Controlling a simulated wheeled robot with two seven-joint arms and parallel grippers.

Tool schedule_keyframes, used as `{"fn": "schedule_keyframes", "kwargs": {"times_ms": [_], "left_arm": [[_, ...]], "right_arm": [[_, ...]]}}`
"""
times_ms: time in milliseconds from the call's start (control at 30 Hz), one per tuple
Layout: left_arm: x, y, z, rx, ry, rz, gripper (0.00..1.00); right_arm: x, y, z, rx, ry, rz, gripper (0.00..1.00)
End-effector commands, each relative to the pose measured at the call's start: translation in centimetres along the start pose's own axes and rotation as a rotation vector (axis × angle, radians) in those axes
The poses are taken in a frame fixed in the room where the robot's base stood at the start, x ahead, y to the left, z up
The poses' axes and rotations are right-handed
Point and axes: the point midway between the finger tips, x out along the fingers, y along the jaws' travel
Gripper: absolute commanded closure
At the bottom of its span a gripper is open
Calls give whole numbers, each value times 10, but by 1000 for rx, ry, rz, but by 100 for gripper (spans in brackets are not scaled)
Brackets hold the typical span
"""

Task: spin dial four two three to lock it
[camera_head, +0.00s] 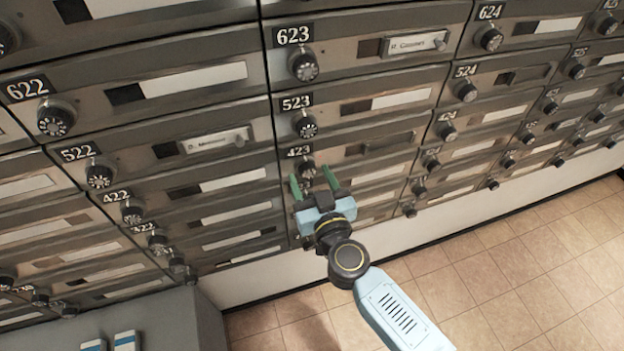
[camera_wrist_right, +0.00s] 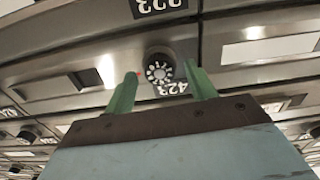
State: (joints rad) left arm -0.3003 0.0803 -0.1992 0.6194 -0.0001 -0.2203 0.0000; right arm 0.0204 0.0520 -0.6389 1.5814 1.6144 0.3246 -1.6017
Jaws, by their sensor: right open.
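The dial of mailbox 423 (camera_head: 308,169) is a small dark round knob just below its number plate (camera_head: 298,152). My right gripper (camera_head: 312,178) is open, with its two green fingers pointing at the mailboxes on either side of this dial. In the right wrist view the dial (camera_wrist_right: 159,71) shows its white-marked face between the fingertips (camera_wrist_right: 160,82), with a gap to each finger. The upside-down 423 plate (camera_wrist_right: 174,88) is beside it. I cannot tell how far the fingertips reach along the dial. My left gripper is not in view.
Dial 523 (camera_head: 307,128) is right above, and dial 623 (camera_head: 303,66) above that. Dial 422 (camera_head: 131,213) is to the left. Rows of mailboxes with similar knobs fill the wall. Open tiled floor (camera_head: 510,270) lies at the lower right. A grey box-like surface (camera_head: 170,320) is at the lower left.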

Motion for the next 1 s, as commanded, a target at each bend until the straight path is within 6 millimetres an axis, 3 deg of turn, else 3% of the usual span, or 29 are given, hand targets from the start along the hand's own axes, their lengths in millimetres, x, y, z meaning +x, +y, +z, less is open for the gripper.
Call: {"fn": "schedule_keyframes", "kwargs": {"times_ms": [67,400,733,1000], "left_arm": [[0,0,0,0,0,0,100],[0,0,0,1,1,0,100],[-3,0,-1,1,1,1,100],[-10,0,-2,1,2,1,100]], "right_arm": [[0,0,0,0,0,0,44],[0,0,0,0,0,0,89],[0,0,0,45,0,0,89],[0,0,-1,216,-1,-1,89]]}}
